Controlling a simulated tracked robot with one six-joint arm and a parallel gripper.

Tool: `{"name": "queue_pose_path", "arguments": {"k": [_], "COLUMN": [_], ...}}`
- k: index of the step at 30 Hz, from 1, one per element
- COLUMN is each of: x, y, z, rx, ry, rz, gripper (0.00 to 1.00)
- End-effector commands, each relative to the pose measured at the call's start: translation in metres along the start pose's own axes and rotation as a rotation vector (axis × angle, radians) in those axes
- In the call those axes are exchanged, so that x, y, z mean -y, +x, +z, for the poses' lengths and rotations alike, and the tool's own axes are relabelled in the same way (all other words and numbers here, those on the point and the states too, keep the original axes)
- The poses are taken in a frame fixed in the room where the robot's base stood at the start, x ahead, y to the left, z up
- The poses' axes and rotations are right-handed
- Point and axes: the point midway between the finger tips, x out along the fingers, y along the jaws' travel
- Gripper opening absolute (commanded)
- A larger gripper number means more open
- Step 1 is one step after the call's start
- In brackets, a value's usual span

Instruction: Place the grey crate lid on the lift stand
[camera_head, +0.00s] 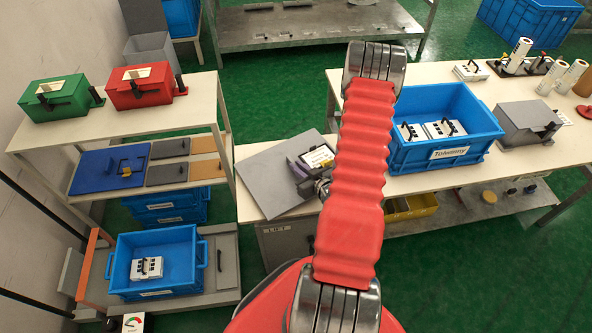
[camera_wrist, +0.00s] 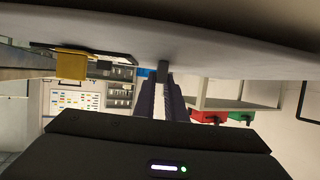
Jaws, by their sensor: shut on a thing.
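The grey crate lid (camera_head: 262,178) is a flat grey panel with a pale label, in the middle of the head view. It also spans the top of the wrist view (camera_wrist: 220,55). My gripper (camera_head: 318,188) is at the lid's right part, partly hidden by my red arm. In the wrist view my gripper's fingers (camera_wrist: 163,97) are shut on the lid's dark handle (camera_wrist: 163,72). The lift stand (camera_head: 290,246) is the dark grey block marked LIFT below the lid.
A blue crate (camera_head: 464,103) stands on the right bench (camera_head: 425,183). Left shelves (camera_head: 130,125) hold a green box (camera_head: 54,99), a red box (camera_head: 139,86) and a blue lid (camera_head: 108,170). Another blue crate (camera_head: 186,246) stands low at left. Green floor lies between.

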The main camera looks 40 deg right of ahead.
Motion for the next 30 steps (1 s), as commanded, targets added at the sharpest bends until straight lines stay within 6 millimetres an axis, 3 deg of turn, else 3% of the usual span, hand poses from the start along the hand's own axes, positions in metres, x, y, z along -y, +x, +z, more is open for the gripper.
{"name": "queue_pose_path", "arguments": {"k": [13,14,21,30], "x": [0.0002,0.0004,0.0004,0.0003], "y": [0.0023,0.0022,0.0022,0.0019], "z": [0.0050,0.0054,0.0051,0.0042], "rx": [-0.001,0.000,0.000,0.000], "ry": [-0.001,-0.001,-0.001,-0.001], "rz": [0.000,-0.001,-0.001,-0.001], "gripper": [0.00,0.12,0.29,0.29]}}
